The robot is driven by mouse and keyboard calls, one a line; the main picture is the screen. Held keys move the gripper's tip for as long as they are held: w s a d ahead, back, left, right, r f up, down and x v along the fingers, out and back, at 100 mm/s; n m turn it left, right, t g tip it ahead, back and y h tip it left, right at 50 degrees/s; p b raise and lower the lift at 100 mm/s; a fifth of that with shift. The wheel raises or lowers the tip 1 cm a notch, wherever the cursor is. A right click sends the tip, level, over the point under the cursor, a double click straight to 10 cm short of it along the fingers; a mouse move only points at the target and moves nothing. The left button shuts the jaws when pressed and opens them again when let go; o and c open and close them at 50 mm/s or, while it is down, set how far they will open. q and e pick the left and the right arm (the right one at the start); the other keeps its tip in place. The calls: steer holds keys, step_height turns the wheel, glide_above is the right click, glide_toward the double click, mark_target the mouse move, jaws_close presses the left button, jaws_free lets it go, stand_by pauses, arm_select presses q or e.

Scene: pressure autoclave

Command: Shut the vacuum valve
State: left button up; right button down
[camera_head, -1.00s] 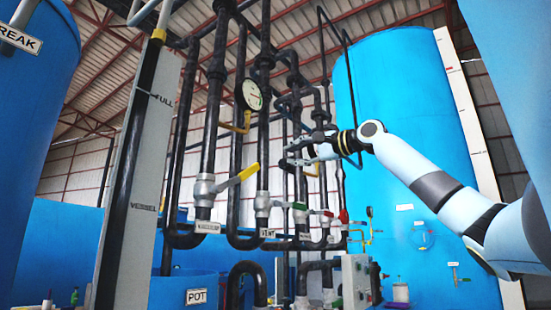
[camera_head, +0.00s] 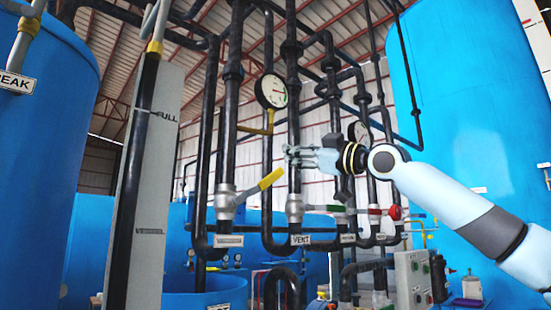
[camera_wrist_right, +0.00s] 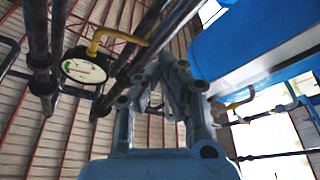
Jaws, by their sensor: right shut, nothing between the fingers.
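The vacuum valve (camera_head: 227,201) sits on a black vertical pipe left of centre in the head view, above a small label that appears to read VACUUM (camera_head: 228,240). Its lever has a yellow grip (camera_head: 271,179) that slants up and to the right. My right gripper (camera_head: 289,156) is shut and empty, a little above and right of the grip's tip in the picture. I see no contact with the grip. The right wrist view shows the fingers of my right gripper (camera_wrist_right: 165,75) close together; I cannot make out the yellow lever there. My left gripper is not in view.
The vent valve (camera_head: 294,208) on the adjacent pipe has a green lever (camera_head: 324,208). A red handle (camera_head: 396,212) is further right. A pressure gauge (camera_head: 271,91) hangs above; a gauge also shows in the wrist view (camera_wrist_right: 84,66). Black pipes stand close around my gripper.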

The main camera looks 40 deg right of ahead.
steer(key=w+r+p, duration=0.1)
steer(key=w+p, duration=0.1)
steer(key=r+p, duration=0.2)
steer(key=p, duration=0.1)
glide_above(261, 185)
steer(key=s, duration=0.1)
steer(key=d+f, duration=0.1)
steer(key=f, duration=0.1)
steer(key=d+f, duration=0.1)
steer(key=shift+s+d+f, duration=0.1)
steer(key=shift+d+f, duration=0.3)
steer(key=shift+d+f, duration=0.15)
steer(key=shift+d, duration=0.05)
